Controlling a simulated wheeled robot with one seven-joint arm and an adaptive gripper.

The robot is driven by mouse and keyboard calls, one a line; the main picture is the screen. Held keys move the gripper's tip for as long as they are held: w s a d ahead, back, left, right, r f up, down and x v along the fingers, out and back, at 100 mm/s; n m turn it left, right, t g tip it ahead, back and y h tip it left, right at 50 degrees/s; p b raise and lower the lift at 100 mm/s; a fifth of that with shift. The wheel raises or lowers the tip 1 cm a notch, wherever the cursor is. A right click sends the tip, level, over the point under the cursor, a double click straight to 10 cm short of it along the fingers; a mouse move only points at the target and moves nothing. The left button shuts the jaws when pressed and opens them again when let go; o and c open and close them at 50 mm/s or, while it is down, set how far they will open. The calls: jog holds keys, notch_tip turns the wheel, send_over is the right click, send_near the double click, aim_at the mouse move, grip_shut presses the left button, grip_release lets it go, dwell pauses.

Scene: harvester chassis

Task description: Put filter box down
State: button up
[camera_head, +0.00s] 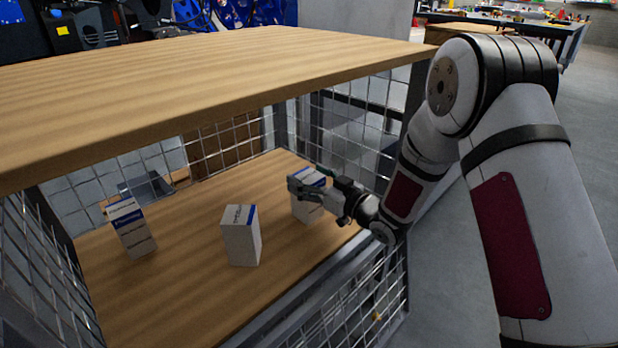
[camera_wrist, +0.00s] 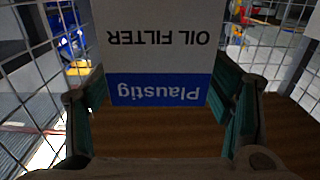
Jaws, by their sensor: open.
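A white and blue filter box (camera_head: 309,205) stands upright on the lower wooden shelf (camera_head: 185,290), at the right of the boxes in the head view. My gripper (camera_head: 312,184) is around its upper part. In the wrist view the box (camera_wrist: 155,45) shows the words "OIL FILTER" and "Plaustig" upside down. It lies between the green-padded fingers of my gripper (camera_wrist: 160,108), which are open with a gap on each side of the box. The box's base looks to be on the shelf, though part of the box is hidden by my gripper.
Two more white and blue boxes stand on the same shelf, one in the middle (camera_head: 240,236) and one at the left (camera_head: 131,228). A wooden top board (camera_head: 200,80) covers the shelf from above. Wire mesh walls (camera_head: 345,125) enclose the sides and back.

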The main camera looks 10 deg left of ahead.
jog(key=p+v, duration=0.4)
jog(key=v, duration=0.8)
jog(key=shift+s, duration=0.1)
jog(key=d+r+m+h, duration=0.4)
jog(key=d+r+h, duration=0.5)
jog(key=d+h, duration=0.3)
jog(key=s+d+r+m+g+h, duration=0.3)
jog(key=s+d+r+g, duration=0.15)
jog(key=s+d, duration=0.65)
jog(key=s+a+r+m+g, duration=0.1)
jog(key=s+a+m+g, duration=0.1)
jog(key=s, duration=1.3)
jog(key=s+a+r+m+g, duration=0.1)
jog(key=s+g, duration=0.3)
jog(key=s, duration=1.1)
jog(key=shift+s+a+r+m+y, duration=0.3)
jog(key=shift+s+a+m+y, duration=0.1)
jog(key=shift+a, duration=0.45)
